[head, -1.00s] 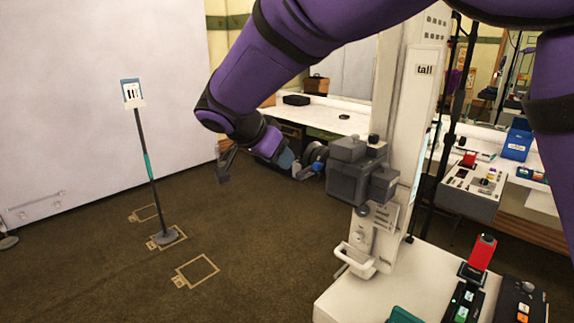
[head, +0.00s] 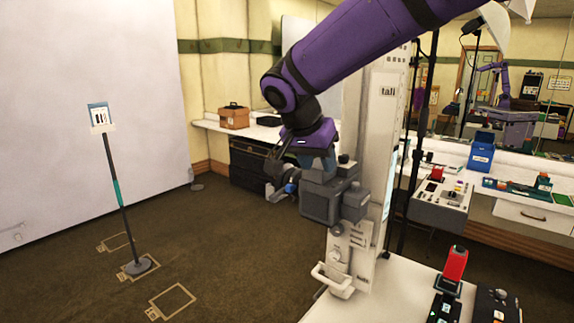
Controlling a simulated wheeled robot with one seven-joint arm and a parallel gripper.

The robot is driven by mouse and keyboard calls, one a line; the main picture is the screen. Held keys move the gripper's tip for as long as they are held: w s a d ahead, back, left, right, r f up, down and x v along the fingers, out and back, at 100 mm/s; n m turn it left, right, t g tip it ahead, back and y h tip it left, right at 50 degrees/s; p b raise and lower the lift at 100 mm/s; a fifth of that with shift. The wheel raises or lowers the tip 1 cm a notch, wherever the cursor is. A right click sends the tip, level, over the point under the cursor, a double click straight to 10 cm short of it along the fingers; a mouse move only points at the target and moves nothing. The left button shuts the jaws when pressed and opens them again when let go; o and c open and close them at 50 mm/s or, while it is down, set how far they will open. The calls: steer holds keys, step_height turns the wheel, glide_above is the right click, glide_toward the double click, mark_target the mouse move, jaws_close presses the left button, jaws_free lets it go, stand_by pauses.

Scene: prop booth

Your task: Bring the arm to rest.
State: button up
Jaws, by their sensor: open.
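My purple arm (head: 350,50) reaches in from the top right and bends down at a joint left of the tall white column. My gripper (head: 272,167) hangs at its end, small and dark, pointing left and downward. Its jaws are open and I see nothing between them. It is in front of the back counter, close to the left of the grey boxy head (head: 325,198) on the white column (head: 375,150). I cannot tell whether they touch.
A sign stand (head: 116,190) stands on the brown floor at left, with outlined floor marks (head: 172,301) near it. A white bench top (head: 390,300) holds a red-topped device (head: 455,264). A brown box (head: 234,117) sits on the back counter. Floor between the stand and column is clear.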

steer(key=s+d+r+n+y, duration=0.2)
steer(key=s+d, duration=0.4)
steer(key=d, duration=0.4)
steer(key=s+d+r+n+y, duration=0.1)
steer(key=s+d+r, duration=0.1)
steer(key=s+d, duration=0.55)
steer(key=s+d+f+n, duration=0.3)
steer(key=s+d, duration=0.4)
steer(key=s, duration=0.6)
steer(key=shift+d+f+t+y, duration=0.2)
steer(key=shift+t+y, duration=0.2)
steer(key=shift+s, duration=0.1)
stand_by(0.6)
